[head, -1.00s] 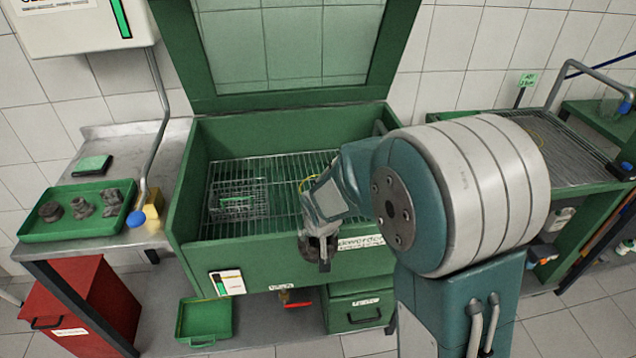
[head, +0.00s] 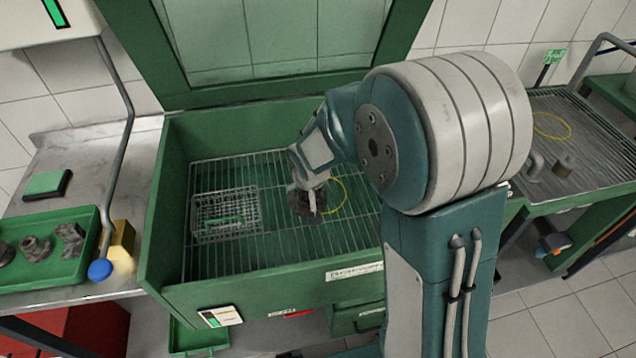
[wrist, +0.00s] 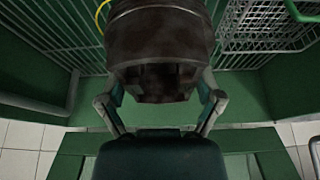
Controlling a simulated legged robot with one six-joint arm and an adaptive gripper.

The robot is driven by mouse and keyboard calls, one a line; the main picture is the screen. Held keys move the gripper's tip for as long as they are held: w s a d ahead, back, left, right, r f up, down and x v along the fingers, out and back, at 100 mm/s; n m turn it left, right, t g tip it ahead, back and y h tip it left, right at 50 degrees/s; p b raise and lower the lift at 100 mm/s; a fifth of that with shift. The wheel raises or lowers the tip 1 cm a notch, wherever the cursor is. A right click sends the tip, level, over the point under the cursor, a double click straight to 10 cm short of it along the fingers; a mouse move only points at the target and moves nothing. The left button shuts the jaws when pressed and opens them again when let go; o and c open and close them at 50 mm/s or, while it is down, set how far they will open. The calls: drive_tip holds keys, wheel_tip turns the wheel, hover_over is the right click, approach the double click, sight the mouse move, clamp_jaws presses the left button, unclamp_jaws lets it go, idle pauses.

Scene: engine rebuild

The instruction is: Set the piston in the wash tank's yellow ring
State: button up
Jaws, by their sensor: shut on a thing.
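My gripper (head: 316,196) is over the green wash tank (head: 255,300), in front of its open lid. It is shut on the piston (head: 302,203), a dark, dirty cylinder. In the wrist view the piston (wrist: 160,40) fills the top middle between the two fingers. The yellow ring (head: 340,188) lies on the tank's wire rack, just right of the gripper in the head view. The gripper hides part of the ring. A short piece of the ring (wrist: 101,17) shows beside the piston in the wrist view. I cannot tell how high the piston is above the rack.
A wire basket (head: 226,232) sits on the rack left of the gripper. A green tray (head: 50,268) with several dirty parts stands on the left bench. Another rack (head: 590,150) with a yellow ring is at right. The tank's front wall is close to my arm.

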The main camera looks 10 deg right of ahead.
drive_tip(key=w+d+f, duration=0.2)
drive_tip(key=w+f, duration=0.1)
drive_tip(key=w, duration=0.1)
drive_tip(key=w+d+f, duration=0.2)
drive_tip(key=w+f, duration=0.1)
drive_tip(key=w, duration=0.1)
drive_tip(key=w+d+f, duration=0.2)
drive_tip(key=w+f, duration=0.1)
drive_tip(key=w, duration=0.1)
drive_tip(key=shift+f, duration=0.2)
drive_tip(key=shift+w+d+f, duration=0.1)
drive_tip(key=shift+d+f, duration=0.05)
drive_tip(key=shift+f, duration=1.55)
drive_tip(key=shift+f, duration=0.1)
drive_tip(key=o, duration=1.1)
